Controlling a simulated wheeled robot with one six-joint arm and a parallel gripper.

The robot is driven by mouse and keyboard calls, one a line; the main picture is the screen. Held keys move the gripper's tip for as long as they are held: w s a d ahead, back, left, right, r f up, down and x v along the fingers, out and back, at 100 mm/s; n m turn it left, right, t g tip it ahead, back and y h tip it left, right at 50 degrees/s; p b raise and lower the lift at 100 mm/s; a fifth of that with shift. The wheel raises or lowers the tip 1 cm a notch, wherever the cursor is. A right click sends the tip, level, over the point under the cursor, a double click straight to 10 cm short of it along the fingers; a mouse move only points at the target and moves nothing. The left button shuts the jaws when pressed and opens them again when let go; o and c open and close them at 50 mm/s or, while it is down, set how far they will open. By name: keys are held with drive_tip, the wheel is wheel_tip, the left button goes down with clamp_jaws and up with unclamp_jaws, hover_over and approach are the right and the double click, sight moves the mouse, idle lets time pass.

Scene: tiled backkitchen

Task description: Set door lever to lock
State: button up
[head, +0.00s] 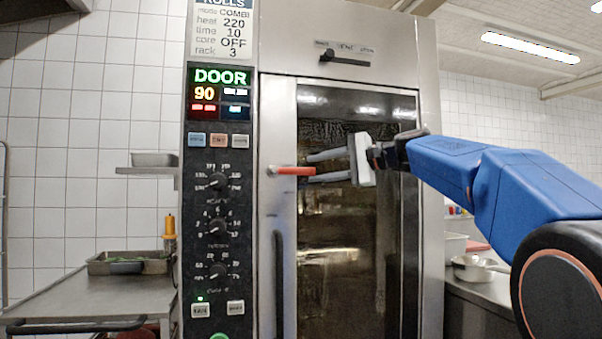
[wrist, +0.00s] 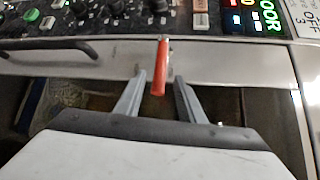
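The door lever (head: 293,171) is a red-handled lever on the left edge of the oven door (head: 282,115). It lies about horizontal, pointing right across the glass. My gripper (head: 309,168) is open, with its two fingers pointing left, one above and one below the lever's free end. The wrist view shows the red lever (wrist: 160,70) in the gap between the fingertips (wrist: 160,78), with space visible on both sides. The lever does not look gripped. The oven display (head: 222,77) reads DOOR in green and 90.
The control panel (head: 217,225) with several knobs stands left of the door. A long vertical door handle (head: 278,285) is below the lever. A steel counter with a tray (head: 128,263) is at left, and a counter with a pan (head: 478,268) is at right.

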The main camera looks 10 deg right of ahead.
sight(305, 171)
drive_tip(key=shift+x, duration=3)
drive_tip(key=shift+c, duration=0.4)
clamp_jaws()
